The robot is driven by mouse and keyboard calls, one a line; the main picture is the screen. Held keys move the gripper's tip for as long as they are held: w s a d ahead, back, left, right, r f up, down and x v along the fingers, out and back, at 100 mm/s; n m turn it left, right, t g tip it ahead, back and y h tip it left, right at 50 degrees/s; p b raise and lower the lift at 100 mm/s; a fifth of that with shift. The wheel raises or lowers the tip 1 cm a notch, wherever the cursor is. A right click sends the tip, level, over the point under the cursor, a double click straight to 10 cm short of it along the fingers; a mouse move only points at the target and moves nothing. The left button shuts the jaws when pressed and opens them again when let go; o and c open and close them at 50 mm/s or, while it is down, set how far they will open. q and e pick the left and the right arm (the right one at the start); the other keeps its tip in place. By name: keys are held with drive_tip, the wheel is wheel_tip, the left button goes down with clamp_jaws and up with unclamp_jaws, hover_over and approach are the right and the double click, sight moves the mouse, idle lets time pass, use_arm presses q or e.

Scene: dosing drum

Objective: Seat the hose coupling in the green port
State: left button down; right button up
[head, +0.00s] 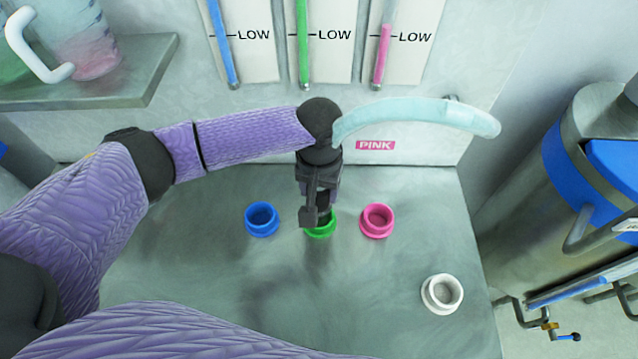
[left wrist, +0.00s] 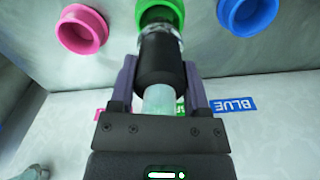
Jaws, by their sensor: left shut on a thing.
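The green port (head: 320,231) stands on the grey bench between the blue port (head: 262,219) and the pink port (head: 377,220). My left gripper (head: 317,198) is right over it and hides much of it. In the left wrist view my left gripper (left wrist: 156,85) is shut on the black hose coupling (left wrist: 161,62). The coupling's metal end meets the opening of the green port (left wrist: 161,10). I cannot tell how deep it sits. The pale blue hose (head: 420,112) arches from my gripper to the right. My right gripper is not in view.
A white port (head: 442,293) stands at the bench's right. Behind are a pink label (head: 375,145) and several level tubes on the panel. A shelf (head: 95,80) juts out at upper left. A steel drum (head: 560,160) stands at right. The bench front is mostly clear.

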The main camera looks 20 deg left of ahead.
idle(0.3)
use_arm(q)
drive_tip(key=shift+f, duration=0.6)
drive_tip(key=shift+f, duration=0.15)
drive_tip(key=shift+f+b, duration=0.45)
drive_tip(key=shift+f, duration=0.55)
unclamp_jaws()
drive_tip(key=shift+r, duration=0.15)
